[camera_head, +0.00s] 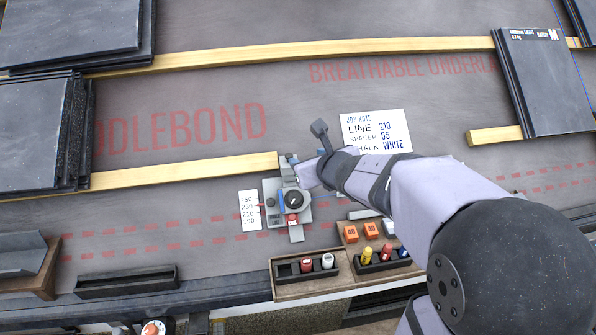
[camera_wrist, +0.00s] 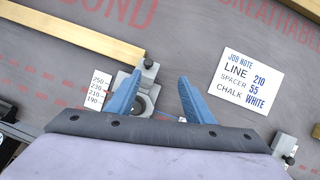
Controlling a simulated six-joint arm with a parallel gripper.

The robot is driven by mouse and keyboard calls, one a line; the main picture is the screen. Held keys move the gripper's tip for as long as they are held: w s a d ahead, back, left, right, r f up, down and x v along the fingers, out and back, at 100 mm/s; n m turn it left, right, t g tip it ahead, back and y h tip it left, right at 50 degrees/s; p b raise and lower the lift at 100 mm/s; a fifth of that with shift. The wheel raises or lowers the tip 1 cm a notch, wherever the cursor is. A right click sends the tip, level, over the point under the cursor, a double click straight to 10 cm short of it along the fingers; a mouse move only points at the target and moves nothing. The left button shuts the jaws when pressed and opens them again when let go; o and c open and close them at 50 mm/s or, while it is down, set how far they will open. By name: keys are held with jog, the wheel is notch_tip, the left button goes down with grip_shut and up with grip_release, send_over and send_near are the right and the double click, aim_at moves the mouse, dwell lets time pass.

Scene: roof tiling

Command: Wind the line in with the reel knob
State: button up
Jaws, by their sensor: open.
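A grey reel device (camera_head: 302,214) sits on the underlay at the end of a batten, beside a white scale card marked 250 to 190 (camera_head: 249,210). A dark round part (camera_head: 293,200), which looks like its reel or knob, is on top. In the wrist view my gripper (camera_wrist: 160,76) is open, its two blue fingers apart with nothing between their tips. The device (camera_wrist: 148,75) shows beyond and partly behind the left finger, which hides some of it. I cannot tell how far above it the fingers are.
A job note (camera_head: 376,131) reads line 210, spacer 55, chalk white. Wooden trays (camera_head: 312,284) with chalk bottles and orange blocks (camera_head: 350,233) lie near the front edge. Battens (camera_head: 190,174) and slate stacks (camera_head: 545,85) surround the open underlay.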

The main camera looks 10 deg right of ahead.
jog(key=f+n+g+p, duration=0.1)
jog(key=n+g+p, duration=0.1)
jog(key=n+p, duration=0.3)
jog(key=s+f+n+g+y+p, duration=0.1)
jog(key=n+p, duration=0.5)
jog(key=n, duration=0.6)
jog(key=f+n+g+y+p, duration=0.1)
jog(key=f+n+g+p, duration=0.1)
jog(key=n+g+p, duration=0.3)
jog(key=shift+s+a+f+n+p, duration=0.15)
jog(key=shift+f+n+p, duration=0.05)
jog(key=shift+n, duration=0.8)
jog(key=shift+s+a+f+n+p, duration=0.1)
jog(key=shift+s+f+n+p, duration=0.05)
jog(key=shift+n, duration=0.85)
jog(key=shift+f, duration=0.1)
